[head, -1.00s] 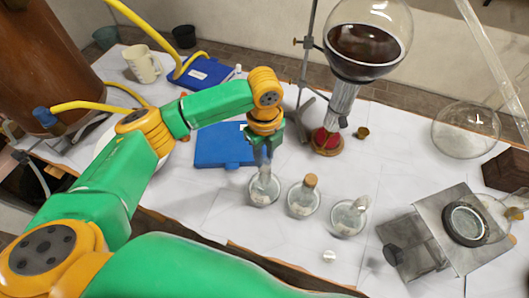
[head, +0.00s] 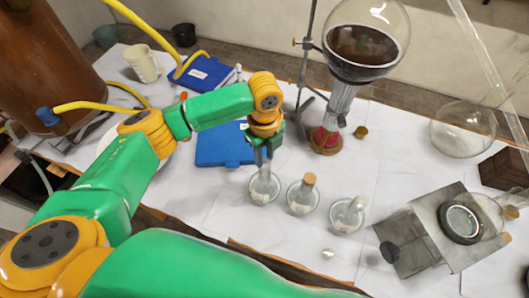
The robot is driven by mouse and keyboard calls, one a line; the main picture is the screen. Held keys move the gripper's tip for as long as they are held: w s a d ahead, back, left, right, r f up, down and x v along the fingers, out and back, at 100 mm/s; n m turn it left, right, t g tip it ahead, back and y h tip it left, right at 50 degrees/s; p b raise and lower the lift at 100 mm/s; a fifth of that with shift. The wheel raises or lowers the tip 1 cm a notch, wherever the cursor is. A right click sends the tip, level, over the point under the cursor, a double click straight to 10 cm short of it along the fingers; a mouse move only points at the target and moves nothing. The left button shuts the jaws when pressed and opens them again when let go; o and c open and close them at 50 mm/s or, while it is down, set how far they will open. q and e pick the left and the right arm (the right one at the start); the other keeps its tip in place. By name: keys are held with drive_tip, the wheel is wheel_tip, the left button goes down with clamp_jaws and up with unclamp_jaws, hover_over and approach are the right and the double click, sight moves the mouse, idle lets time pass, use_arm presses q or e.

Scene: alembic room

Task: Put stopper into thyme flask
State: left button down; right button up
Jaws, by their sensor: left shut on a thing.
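Three small clear glass flasks stand in a row on the white table. My left gripper (head: 264,158) points down at the mouth of the left flask (head: 264,188). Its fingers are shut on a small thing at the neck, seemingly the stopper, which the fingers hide. The middle flask (head: 302,198) has a cork (head: 309,179) in its neck. The right flask (head: 347,216) shows no cork, and its neck leans to the upper right in the picture. The labels are too small to read, so I cannot tell which flask is thyme. My right gripper is out of view.
A large round flask of dark liquid (head: 362,45) hangs on a stand behind. A small brown cup-like piece (head: 361,132), a blue book (head: 222,146) and a metal stand with a ring (head: 424,241) are nearby. The table in front of the flasks is mostly clear.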

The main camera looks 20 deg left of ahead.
use_arm(q)
drive_tip(key=shift+f, duration=0.6)
idle(0.8)
idle(0.4)
drive_tip(key=shift+p, duration=0.35)
drive_tip(key=shift+f, duration=0.1)
drive_tip(key=shift+f+p, duration=0.3)
drive_tip(key=shift+f, duration=0.2)
idle(0.9)
drive_tip(key=shift+c, duration=0.7)
unclamp_jaws()
drive_tip(key=shift+r, duration=0.1)
